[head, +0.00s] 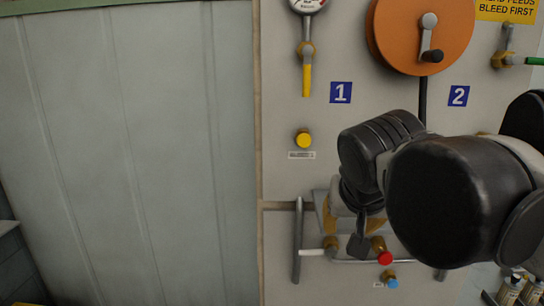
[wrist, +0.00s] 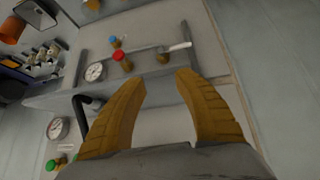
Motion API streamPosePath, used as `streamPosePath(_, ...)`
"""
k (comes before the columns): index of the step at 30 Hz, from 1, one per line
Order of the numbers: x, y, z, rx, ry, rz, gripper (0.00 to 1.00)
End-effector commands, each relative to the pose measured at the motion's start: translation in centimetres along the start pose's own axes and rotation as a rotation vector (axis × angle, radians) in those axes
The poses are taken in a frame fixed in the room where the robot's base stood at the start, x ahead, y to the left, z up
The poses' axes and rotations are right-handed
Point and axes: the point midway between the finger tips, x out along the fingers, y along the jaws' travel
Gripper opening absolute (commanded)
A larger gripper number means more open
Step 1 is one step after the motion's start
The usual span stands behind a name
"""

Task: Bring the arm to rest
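My gripper (wrist: 161,78) shows in the wrist view with two ribbed tan fingers spread apart and nothing held between them. Beyond the fingertips are a grey panel and a rail with a white-ended lever (wrist: 180,46). In the head view my dark arm crosses the right side in front of the panel (head: 285,100). There the gripper hangs below the wrist, partly hidden by my own links. Whether it touches the panel cannot be told.
The panel carries a yellow knob (head: 303,138), an orange wheel (head: 420,35), a yellow-handled valve (head: 307,78), a red knob (head: 385,258) and a blue knob (head: 391,282). A vertical handle (head: 298,240) stands near the gripper. The grey wall (head: 130,150) at left is clear.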

Motion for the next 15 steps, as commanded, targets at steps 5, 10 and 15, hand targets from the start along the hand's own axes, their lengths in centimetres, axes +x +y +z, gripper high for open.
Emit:
streamPosePath(5,10.2,2.4,12.3,-0.024,-0.025,-0.034,0.37)
streamPosePath(10,17.6,3.8,22.3,-0.048,-0.034,-0.071,0.37)
streamPosePath(15,22.3,4.4,28.9,-0.068,-0.032,-0.097,0.37)
